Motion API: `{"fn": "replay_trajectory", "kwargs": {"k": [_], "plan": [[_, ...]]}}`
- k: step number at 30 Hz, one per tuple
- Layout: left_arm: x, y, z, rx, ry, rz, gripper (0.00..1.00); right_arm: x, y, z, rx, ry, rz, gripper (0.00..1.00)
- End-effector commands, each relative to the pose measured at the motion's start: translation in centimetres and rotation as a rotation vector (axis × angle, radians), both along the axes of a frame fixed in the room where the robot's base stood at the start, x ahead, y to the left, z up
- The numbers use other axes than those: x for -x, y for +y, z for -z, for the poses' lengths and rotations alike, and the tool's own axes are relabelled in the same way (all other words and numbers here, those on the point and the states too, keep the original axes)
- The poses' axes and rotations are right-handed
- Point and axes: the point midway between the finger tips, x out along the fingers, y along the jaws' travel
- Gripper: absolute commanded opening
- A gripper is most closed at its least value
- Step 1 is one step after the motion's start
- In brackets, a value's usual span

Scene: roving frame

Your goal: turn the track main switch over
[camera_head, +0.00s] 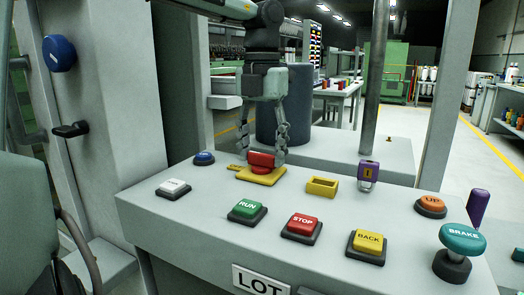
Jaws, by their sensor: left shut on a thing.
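A red switch knob (262,160) sits on a yellow plate (258,176) at the back of the grey control desk; I take it for the track main switch. I see no writing on it. My left gripper (261,154) points down from above, one finger on each side of the red knob, and is shut on it. The fingers partly cover the knob's sides. The knob's exact turn position is hard to tell at this size. My right gripper is not in view.
On the desk (185,222) stand RUN (247,209), STOP (302,226) and BACK (368,244) buttons in front. A blue button (204,157) is left of the plate; a yellow block (322,187) and purple switch (368,173) are right. A teal BRAKE knob (463,238) rises at right.

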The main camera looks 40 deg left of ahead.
Motion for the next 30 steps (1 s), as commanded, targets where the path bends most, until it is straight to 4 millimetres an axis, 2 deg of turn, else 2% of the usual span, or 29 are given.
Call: {"fn": "replay_trajectory", "kwargs": {"k": [16, 17, 21, 30], "plan": [[0.04, 0.01, 0.01, 0.001, 0.002, -0.024, 0.24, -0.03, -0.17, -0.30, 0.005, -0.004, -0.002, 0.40], [0.04, 0.01, 0.01, 0.001, 0.002, -0.024, 0.57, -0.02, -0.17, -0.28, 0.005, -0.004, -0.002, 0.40], [0.03, 0.00, 0.01, 0.000, 0.001, -0.023, 0.74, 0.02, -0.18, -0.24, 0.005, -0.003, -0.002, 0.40], [0.00, 0.00, -0.08, 0.000, 0.000, -0.021, 0.74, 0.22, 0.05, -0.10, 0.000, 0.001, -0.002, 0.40]]}}
